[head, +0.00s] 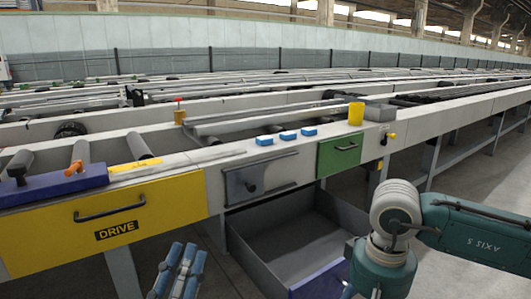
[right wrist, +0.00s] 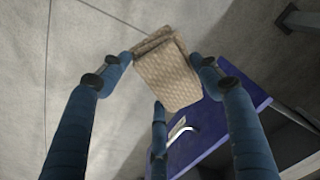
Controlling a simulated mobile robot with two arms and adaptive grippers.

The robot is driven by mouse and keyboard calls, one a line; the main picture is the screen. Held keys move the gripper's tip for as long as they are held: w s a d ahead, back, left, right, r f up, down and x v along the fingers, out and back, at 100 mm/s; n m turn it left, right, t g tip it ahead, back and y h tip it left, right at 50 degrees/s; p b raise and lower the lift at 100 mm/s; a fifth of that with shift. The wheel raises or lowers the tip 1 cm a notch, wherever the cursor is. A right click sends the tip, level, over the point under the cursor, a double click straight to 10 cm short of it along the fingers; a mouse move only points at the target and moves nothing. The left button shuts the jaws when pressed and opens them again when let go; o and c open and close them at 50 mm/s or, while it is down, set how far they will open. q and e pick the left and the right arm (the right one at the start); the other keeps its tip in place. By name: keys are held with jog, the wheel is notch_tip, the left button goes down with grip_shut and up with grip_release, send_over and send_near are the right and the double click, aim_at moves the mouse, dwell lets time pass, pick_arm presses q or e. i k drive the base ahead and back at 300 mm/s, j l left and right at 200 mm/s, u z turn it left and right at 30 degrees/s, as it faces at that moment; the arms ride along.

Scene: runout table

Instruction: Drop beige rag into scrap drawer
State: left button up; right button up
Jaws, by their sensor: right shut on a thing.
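The beige rag (right wrist: 168,84) is a folded, woven-looking cloth in the right wrist view. My right gripper (right wrist: 162,65) is shut on it, with blue fingers on both sides and one below. In the head view that gripper is hidden below the bottom edge, under my teal right arm. The scrap drawer (head: 262,262) is pulled open under the table, a grey bin with a blue front, and its visible floor looks empty. In the right wrist view its blue front (right wrist: 244,118) is below and right of the rag. My left gripper (head: 180,270) is empty, its fingers apart, left of the drawer.
The runout table (head: 235,155) carries rollers, several blue blocks (head: 288,135) and a yellow cup (head: 356,113). Its front has a yellow DRIVE drawer (head: 150,205), a grey drawer (head: 275,178) and a green drawer (head: 338,153), all closed. Concrete floor is clear at right.

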aim_at(322, 266)
jog(key=u, duration=0.5)
jog(key=l+u, duration=0.1)
jog(key=u, duration=0.35)
jog(key=l+u, duration=0.1)
jog(key=u, duration=0.9)
jog(key=l+u, duration=0.1)
jog(key=u, duration=0.85)
jog(key=l+u, duration=0.1)
jog(key=u, duration=0.4)
jog(key=k+u, duration=0.1)
jog(key=u, duration=0.4)
jog(key=k+l+u, duration=0.1)
jog(key=k+u, duration=0.5)
jog(key=k+z, duration=0.2)
jog(key=z, duration=0.15)
jog(key=k+l+z, duration=0.15)
jog(key=z, duration=0.65)
jog(key=l+z, duration=0.1)
jog(key=z, duration=0.35)
jog(key=k+l+z, duration=0.1)
jog(key=z, duration=0.35)
jog(key=l+z, duration=0.1)
jog(key=z, duration=0.85)
jog(key=l+z, duration=0.1)
jog(key=z, duration=0.35)
